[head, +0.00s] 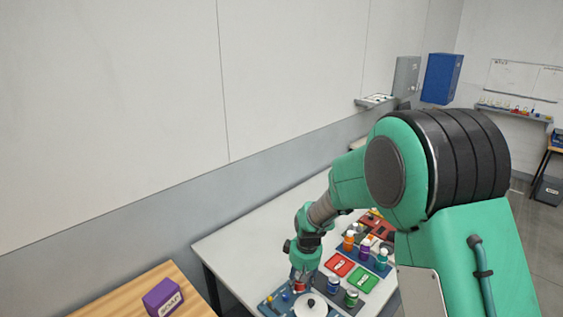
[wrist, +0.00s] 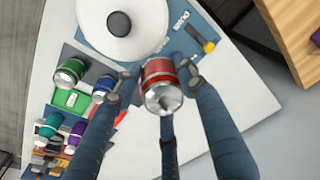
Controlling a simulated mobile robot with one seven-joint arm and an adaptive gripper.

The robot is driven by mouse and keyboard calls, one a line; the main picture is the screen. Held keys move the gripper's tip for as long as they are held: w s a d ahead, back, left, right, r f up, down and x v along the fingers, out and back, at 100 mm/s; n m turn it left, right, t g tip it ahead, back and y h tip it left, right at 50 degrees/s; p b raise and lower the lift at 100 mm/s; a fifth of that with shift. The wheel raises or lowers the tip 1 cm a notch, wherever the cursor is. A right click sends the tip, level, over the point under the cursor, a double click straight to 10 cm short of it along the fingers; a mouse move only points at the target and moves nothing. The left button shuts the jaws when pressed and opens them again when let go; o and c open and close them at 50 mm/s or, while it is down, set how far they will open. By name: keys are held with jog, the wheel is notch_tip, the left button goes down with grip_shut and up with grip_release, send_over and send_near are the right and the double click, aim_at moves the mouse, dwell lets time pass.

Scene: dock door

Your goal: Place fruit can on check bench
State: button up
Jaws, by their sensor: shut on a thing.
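A red can with a metal end (wrist: 160,75), which looks like the fruit can, is between the fingers of my gripper (wrist: 158,72) in the wrist view. The fingers are shut on its sides. In the head view my gripper (head: 303,272) points down over the near end of the white table (head: 238,242), and a bit of the red can (head: 299,287) shows below it. I cannot tell whether the can touches the table. A wooden-topped table (head: 125,298) stands to the left, apart from the white one. No label shows which one is the check bench.
A white round lid-like thing with a dark knob (wrist: 95,20) lies close to the can. Several cans and bottles (head: 367,247), plus red (head: 338,264) and green (head: 364,279) cards, crowd the white table. A purple box (head: 163,297) sits on the wooden table.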

jog(key=w+d+m+b, duration=0.1)
jog(key=d+m+b, duration=0.3)
jog(key=d, duration=1.7)
jog(key=m, duration=0.3)
jog(key=shift+w+d+h, duration=0.25)
jog(key=shift+d+h, duration=0.05)
jog(key=shift+h, duration=0.1)
jog(key=a, duration=0.7)
jog(key=shift+w+a+f+m+p, duration=0.35)
jog(key=shift+w+a+f, duration=0.65)
jog(key=shift+w, duration=1.2)
jog(key=shift+w+a+f+m+p, duration=0.35)
jog(key=shift+w+a+f, duration=0.6)
jog(key=shift+w, duration=1.3)
jog(key=shift+w+a+f+m+p, duration=0.2)
jog(key=shift+w+a+f+m, duration=0.45)
jog(key=shift+w+a, duration=1.05)
jog(key=shift+w+d+f, duration=0.2)
jog(key=shift+w+d, duration=0.25)
jog(key=shift+d, duration=0.05)
